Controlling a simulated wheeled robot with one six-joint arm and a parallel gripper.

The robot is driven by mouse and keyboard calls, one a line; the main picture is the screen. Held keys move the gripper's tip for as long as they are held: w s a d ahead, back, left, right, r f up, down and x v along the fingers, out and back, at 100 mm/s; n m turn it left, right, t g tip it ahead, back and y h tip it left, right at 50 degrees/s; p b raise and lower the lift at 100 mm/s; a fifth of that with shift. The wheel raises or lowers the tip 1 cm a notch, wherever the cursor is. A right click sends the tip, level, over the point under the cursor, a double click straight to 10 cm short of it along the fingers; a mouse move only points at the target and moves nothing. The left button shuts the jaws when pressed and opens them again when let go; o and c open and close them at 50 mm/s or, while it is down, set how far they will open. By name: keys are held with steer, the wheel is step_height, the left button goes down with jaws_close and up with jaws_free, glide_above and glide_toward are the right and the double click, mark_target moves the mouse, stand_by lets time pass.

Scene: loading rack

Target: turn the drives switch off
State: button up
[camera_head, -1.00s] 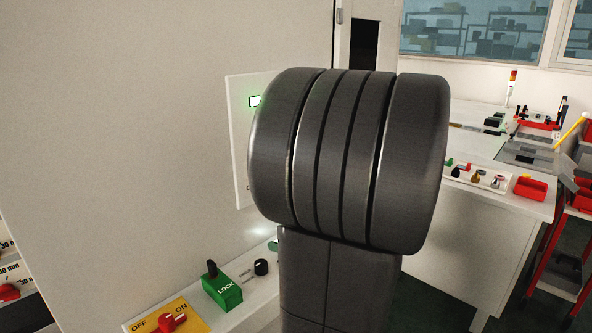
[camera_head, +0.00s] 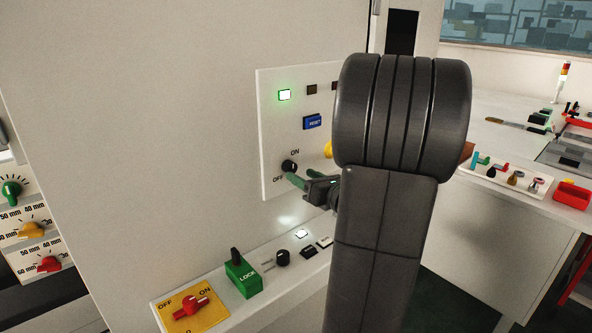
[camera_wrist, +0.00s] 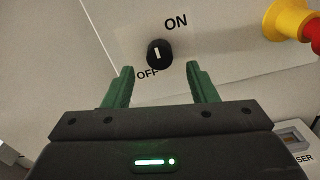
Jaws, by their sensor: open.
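A black rotary knob (camera_head: 289,167) with ON above it and OFF below left sits on the upright white panel (camera_head: 270,120). No label naming it as the drives switch is legible. In the wrist view the knob (camera_wrist: 160,53) has a short white mark standing about vertical, between the ON and OFF labels. My gripper (camera_head: 303,181) is open in front of the panel, its green fingers pointing at the knob. In the wrist view my gripper (camera_wrist: 160,70) has one finger each side of the knob's line, tips slightly short of it, with nothing between them.
A lit green lamp (camera_head: 284,95) and blue button (camera_head: 312,122) are above the knob. A yellow-and-red button (camera_wrist: 290,20) is close on the right. Below are a green LOCK block (camera_head: 243,277) and a red knob (camera_head: 190,306) on a yellow OFF/ON plate.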

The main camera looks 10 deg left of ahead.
mark_target(293, 170)
steer(key=shift+x, duration=1.9)
steer(key=c, duration=1)
